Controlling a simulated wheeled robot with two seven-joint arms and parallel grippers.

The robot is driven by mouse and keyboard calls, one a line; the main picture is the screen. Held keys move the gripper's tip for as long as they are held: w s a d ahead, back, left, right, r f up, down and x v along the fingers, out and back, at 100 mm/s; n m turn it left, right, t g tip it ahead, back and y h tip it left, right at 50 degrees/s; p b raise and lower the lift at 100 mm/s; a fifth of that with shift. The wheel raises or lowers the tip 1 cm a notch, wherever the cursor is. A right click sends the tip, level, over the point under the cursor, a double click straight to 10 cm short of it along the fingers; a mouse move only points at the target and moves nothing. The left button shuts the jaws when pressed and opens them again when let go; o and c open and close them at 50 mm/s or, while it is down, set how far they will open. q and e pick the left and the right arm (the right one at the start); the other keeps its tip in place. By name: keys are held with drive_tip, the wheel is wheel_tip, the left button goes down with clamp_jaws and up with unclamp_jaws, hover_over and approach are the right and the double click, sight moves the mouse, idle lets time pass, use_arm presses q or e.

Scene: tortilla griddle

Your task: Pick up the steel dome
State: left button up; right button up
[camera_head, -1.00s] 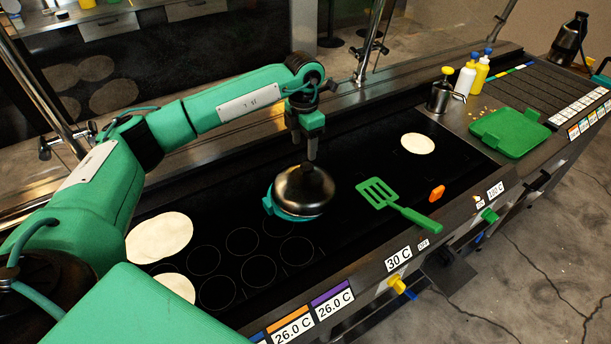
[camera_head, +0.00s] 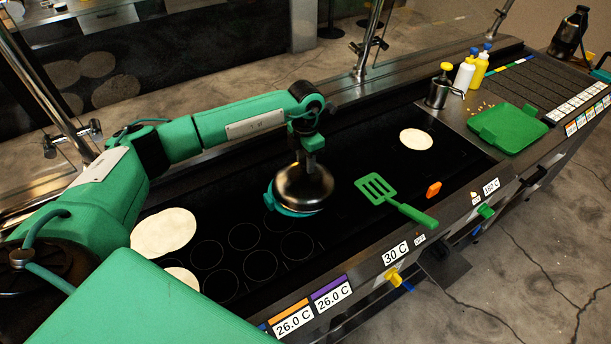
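The steel dome (camera_head: 303,190) is a shiny, dark rounded cover on the black griddle (camera_head: 335,222), near the middle of the view. It sits over a teal piece (camera_head: 270,197) that shows along its left and lower edge. My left gripper (camera_head: 305,160) reaches down from above, with its fingers at the top of the dome, where the knob is hidden behind them. I cannot tell whether the fingers are closed on the knob. The dome does not look lifted. My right gripper is not in view.
A green spatula (camera_head: 398,203) lies right of the dome, near an orange piece (camera_head: 433,189). Pale tortillas lie on the griddle at the left (camera_head: 163,232) and far right (camera_head: 416,139). A green tray (camera_head: 508,128), squeeze bottles (camera_head: 464,74) and a metal pot (camera_head: 438,93) stand farther right.

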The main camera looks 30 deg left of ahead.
use_arm(q)
clamp_jaws()
drive_tip(key=shift+r, duration=0.1)
